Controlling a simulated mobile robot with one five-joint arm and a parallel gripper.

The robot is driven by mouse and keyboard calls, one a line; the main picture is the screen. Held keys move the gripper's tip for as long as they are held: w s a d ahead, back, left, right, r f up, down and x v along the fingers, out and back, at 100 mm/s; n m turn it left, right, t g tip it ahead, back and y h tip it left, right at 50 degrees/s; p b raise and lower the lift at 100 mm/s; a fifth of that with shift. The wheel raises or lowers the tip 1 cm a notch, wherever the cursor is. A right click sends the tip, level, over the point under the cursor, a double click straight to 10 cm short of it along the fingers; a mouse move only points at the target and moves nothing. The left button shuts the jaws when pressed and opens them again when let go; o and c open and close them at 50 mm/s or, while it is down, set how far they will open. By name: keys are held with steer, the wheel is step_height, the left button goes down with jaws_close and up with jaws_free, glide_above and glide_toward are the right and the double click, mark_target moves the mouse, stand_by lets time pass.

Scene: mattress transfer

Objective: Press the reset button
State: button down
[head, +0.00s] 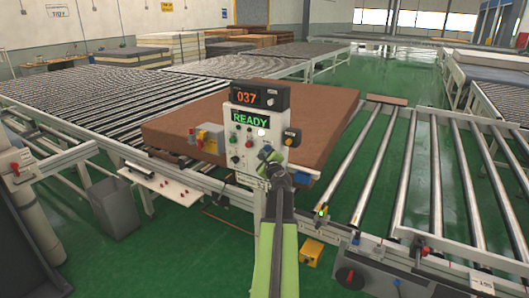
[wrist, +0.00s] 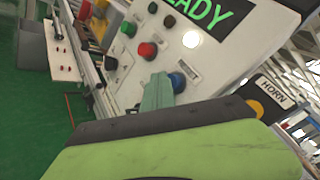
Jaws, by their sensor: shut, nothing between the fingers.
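The white control panel (head: 244,152) stands upright in the middle of the head view, with a green READY screen. In the wrist view the panel (wrist: 125,90) fills the upper middle, tilted. The blue button (wrist: 178,82) sits low on it, beside a small label that seems to read RESET. My gripper (head: 268,158) is shut and empty in front of the panel's lower part. In the wrist view my gripper's tip (wrist: 158,90) is just left of the blue button, partly overlapping it; I cannot tell whether they touch. In the head view the gripper hides the blue button.
The panel also carries a green button (wrist: 128,29), a red button (wrist: 147,50) and a white lit button (wrist: 191,39). A yellow HORN button (wrist: 255,107) is on a box at the right. A brown mattress (head: 180,125) lies on rollers behind the panel.

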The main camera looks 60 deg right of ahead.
steer(key=shift+a, duration=0.5)
steer(key=shift+a, duration=0.1)
steer(key=a, duration=0.4)
steer(key=shift+a, duration=0.4)
stand_by(0.4)
